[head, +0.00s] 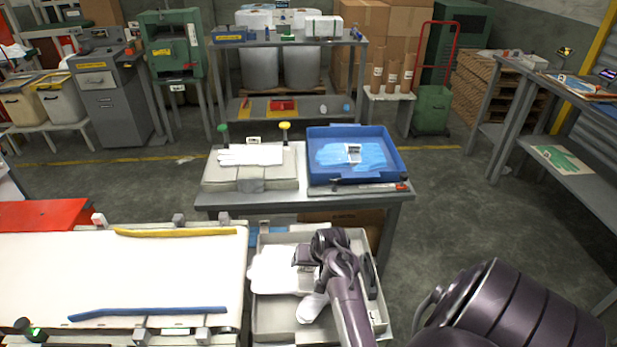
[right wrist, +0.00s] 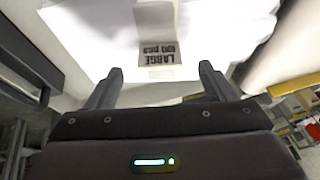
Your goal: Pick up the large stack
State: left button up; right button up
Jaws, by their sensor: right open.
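A stack of white film gloves (head: 268,277) lies in a light grey tray (head: 291,329) at the bottom centre of the head view. In the right wrist view the white stack (right wrist: 90,30) carries a paper band with a label (right wrist: 158,40) that reads LARGE. My right gripper (head: 304,262) is over the tray, and my arm hides part of the stack. In the right wrist view my right gripper (right wrist: 158,85) is open, its two fingers apart below the label with nothing clamped between them. Whether the fingertips touch the stack I cannot tell. My left gripper is not in view.
Behind the tray a grey table (head: 300,203) holds a blue tray (head: 397,168) with banded blue gloves (head: 335,157) and a grey block (head: 215,181) with white gloves (head: 250,155). A white-topped bench (head: 120,275) with yellow and blue strips adjoins the left.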

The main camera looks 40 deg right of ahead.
aim_at(300, 277)
jog(key=shift+x, duration=1.15)
jog(key=x, duration=0.2)
jog(key=shift+w+d+f, duration=0.25)
jog(key=shift+f, duration=0.05)
jog(key=c, duration=1.1)
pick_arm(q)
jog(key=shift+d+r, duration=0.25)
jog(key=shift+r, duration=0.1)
pick_arm(e)
jog(key=shift+r, duration=0.1)
